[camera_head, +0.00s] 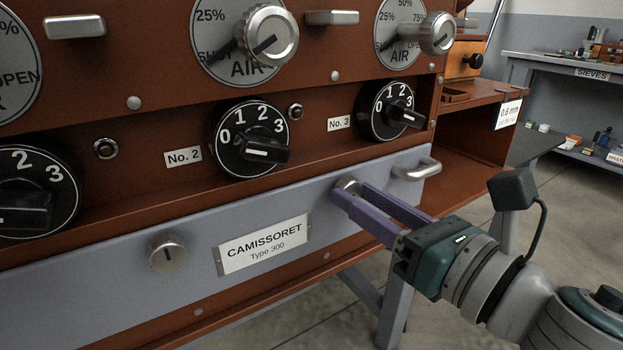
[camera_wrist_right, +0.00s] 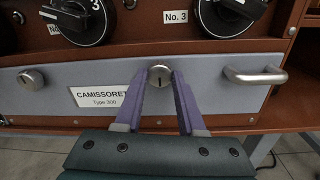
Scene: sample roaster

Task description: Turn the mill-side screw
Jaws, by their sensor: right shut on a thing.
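The screw on the right of the grey front panel, a round metal head with a dark slot, shows in the right wrist view (camera_wrist_right: 160,74) and partly in the head view (camera_head: 349,185). My right gripper (camera_head: 345,192) has its purple fingers on either side of this head and is shut on it. In the right wrist view the slot looks upright. A like slotted screw (camera_head: 167,253) sits on the left of the panel, also seen in the right wrist view (camera_wrist_right: 31,79). The name plate (camera_head: 264,243) reading "CAMISSORET Type 300" lies between them. My left gripper is not in view.
A metal bar handle (camera_head: 417,170) stands out from the panel's right end, close to my right gripper. Black knobs No. 2 (camera_head: 249,138) and No. 3 (camera_head: 390,110) sit above the panel. A bench (camera_head: 545,62) stands behind at right, with open floor before it.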

